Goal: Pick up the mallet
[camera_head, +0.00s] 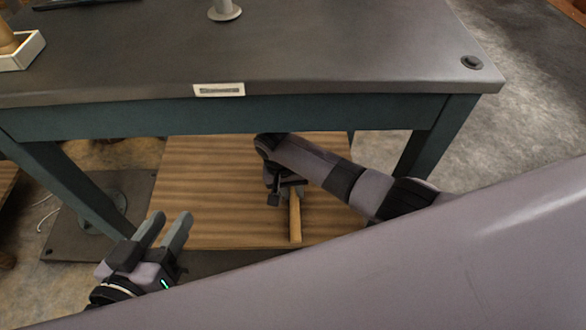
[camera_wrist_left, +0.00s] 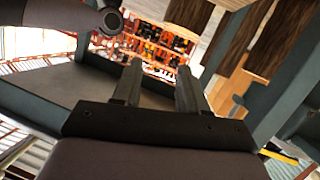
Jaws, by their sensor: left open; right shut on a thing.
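In the head view, my right arm comes in from the right and its gripper (camera_head: 284,188) is under the table, over a wooden board. It is shut on the mallet, whose light wooden handle (camera_head: 295,218) sticks out below the fingers. The mallet's other end is hidden by the gripper and arm. My left gripper (camera_head: 170,222) is open and empty, left of the board's front edge and apart from the mallet. Its two fingers also show in the left wrist view (camera_wrist_left: 160,70) with nothing between them.
A dark table top (camera_head: 330,55) on a teal frame (camera_head: 240,115) stands over the striped wooden board (camera_head: 215,185). Table legs flank the board on the left (camera_head: 75,185) and right (camera_head: 432,135). A white tray (camera_head: 22,52) and a grey stand (camera_head: 224,11) are on the table.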

